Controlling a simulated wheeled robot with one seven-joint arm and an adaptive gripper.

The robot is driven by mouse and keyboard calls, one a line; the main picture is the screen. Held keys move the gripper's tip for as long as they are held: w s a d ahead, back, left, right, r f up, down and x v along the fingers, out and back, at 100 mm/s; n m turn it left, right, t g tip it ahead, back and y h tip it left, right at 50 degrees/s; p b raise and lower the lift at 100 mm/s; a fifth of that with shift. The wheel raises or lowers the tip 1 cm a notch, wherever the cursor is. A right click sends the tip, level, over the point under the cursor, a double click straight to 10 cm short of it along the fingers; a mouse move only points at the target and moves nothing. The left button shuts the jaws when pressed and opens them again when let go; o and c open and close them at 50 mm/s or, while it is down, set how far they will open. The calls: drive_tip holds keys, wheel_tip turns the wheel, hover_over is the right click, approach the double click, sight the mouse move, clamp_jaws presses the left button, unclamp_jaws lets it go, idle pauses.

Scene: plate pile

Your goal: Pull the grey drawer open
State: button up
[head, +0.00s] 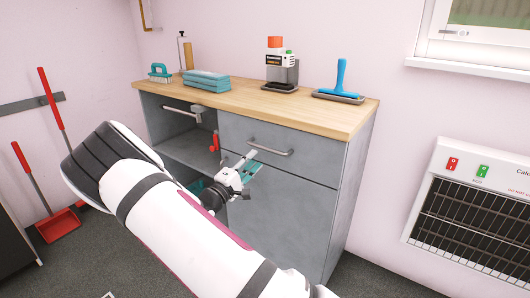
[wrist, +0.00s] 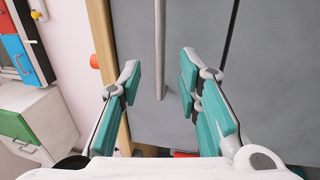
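The grey drawer (head: 309,148) is at the upper right of the grey cabinet, under the wooden top, and looks shut. Its bar handle (head: 272,150) runs across its front. My gripper (head: 252,163) is in front of the drawer, near the handle's left end. In the wrist view the drawer front (wrist: 195,28) fills the middle, and the handle (wrist: 160,45) shows as an upright bar. My gripper's teal fingers (wrist: 160,72) are spread wide, with the handle in the gap between them in the picture. No finger touches it visibly; the exact distance is unclear.
The wooden top (head: 228,98) holds a blue-handled tool (head: 341,78), a grinder-like machine (head: 281,68), a teal stack (head: 207,82) and a brush (head: 160,73). An open compartment (head: 190,149) lies left of the drawer. A heater (head: 470,215) is at the right.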

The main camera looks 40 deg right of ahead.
sight(265, 149)
drive_tip(key=b+x, duration=0.1)
drive_tip(key=x, duration=0.7)
drive_tip(key=shift+a, duration=0.1)
clamp_jaws()
